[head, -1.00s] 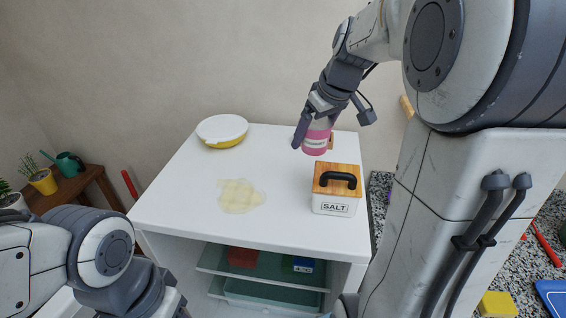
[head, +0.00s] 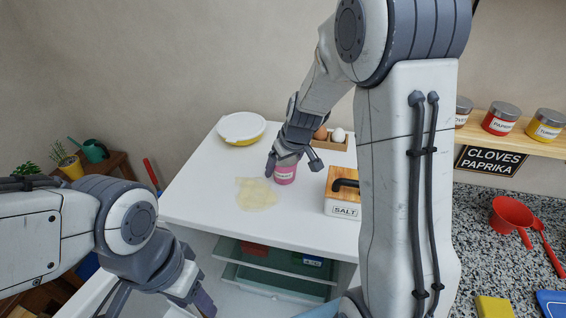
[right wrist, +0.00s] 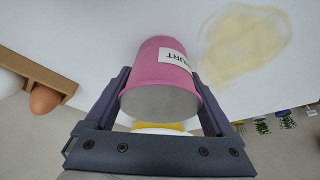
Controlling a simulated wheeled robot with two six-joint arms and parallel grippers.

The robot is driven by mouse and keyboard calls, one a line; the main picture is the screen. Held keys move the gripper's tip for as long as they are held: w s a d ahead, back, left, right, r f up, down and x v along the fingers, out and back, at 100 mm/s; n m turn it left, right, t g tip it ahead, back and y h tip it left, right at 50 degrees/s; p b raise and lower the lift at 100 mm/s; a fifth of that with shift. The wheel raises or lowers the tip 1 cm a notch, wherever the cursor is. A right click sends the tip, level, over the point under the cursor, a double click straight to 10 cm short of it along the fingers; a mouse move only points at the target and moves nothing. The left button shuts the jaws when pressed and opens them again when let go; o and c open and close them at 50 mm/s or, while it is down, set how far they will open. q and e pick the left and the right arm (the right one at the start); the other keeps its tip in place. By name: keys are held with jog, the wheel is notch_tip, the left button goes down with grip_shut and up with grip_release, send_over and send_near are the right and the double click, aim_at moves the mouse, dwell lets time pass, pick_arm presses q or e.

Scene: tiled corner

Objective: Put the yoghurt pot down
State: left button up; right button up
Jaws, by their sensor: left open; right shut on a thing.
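The pink yoghurt pot (head: 285,175) is held by my right gripper (head: 284,161) over the white unit's top (head: 208,215), just right of a pale yellow spill (head: 257,194). In the right wrist view the pot (right wrist: 165,65) sits between both fingers, its grey end facing the camera and part of its label showing. The spill (right wrist: 245,42) lies beside it there. I cannot tell whether the pot touches the surface. My left gripper (head: 165,303) is open, low at the left, partly cut off by the frame's bottom edge.
A salt box (head: 342,205) with a wooden lid stands right of the pot, partly behind my arm. An egg tray (head: 330,142) is behind the pot. Bare top lies left of the spill.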

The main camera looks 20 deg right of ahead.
jog(key=shift+f, duration=0.1)
jog(key=shift+f+b, duration=0.25)
jog(key=shift+b, duration=0.1)
jog(key=o, duration=1.3)
jog(key=shift+r, duration=0.1)
